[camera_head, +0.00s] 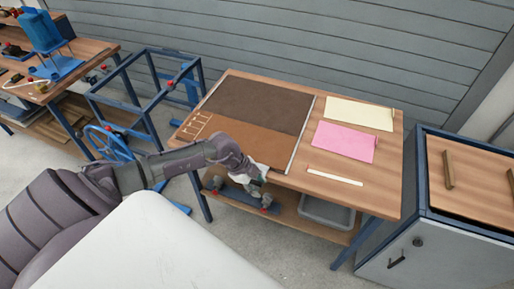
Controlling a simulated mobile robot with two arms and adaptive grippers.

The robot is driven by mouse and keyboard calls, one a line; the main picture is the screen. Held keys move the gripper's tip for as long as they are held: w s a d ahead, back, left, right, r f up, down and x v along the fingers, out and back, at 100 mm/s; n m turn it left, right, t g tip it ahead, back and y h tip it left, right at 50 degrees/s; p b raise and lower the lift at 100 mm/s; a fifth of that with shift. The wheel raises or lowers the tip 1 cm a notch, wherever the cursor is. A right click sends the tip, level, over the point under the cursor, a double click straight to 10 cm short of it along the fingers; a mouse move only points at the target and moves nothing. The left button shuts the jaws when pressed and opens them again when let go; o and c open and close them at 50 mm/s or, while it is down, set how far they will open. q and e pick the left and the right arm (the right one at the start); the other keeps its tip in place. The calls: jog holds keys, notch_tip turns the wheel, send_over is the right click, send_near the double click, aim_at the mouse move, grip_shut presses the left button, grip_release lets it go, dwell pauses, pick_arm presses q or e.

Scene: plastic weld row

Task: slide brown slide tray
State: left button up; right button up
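The brown slide tray appears to be the flat lighter-brown panel (240,138) at the front of the wooden workbench (385,185), in front of a dark brown panel (258,104). My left gripper (262,178) is at the bench's front edge, by the tray's front right corner. Its fingers are small and partly hidden by a pale part of the hand, so I cannot tell whether they are open or touch the tray. My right gripper is out of view.
A pink sheet (344,142), a cream sheet (358,115) and a pale strip (335,176) lie on the bench's right. A grey bin (327,212) is on the lower shelf. A grey cabinet (440,245) stands right. A blue frame (128,92) stands left.

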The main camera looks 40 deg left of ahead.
pick_arm(q)
jog(key=shift+r, duration=0.1)
jog(key=shift+a+r, duration=0.2)
jog(key=shift+r, duration=0.05)
jog(key=v, duration=1.1)
jog(key=shift+s, duration=0.2)
jog(key=shift+r, duration=0.1)
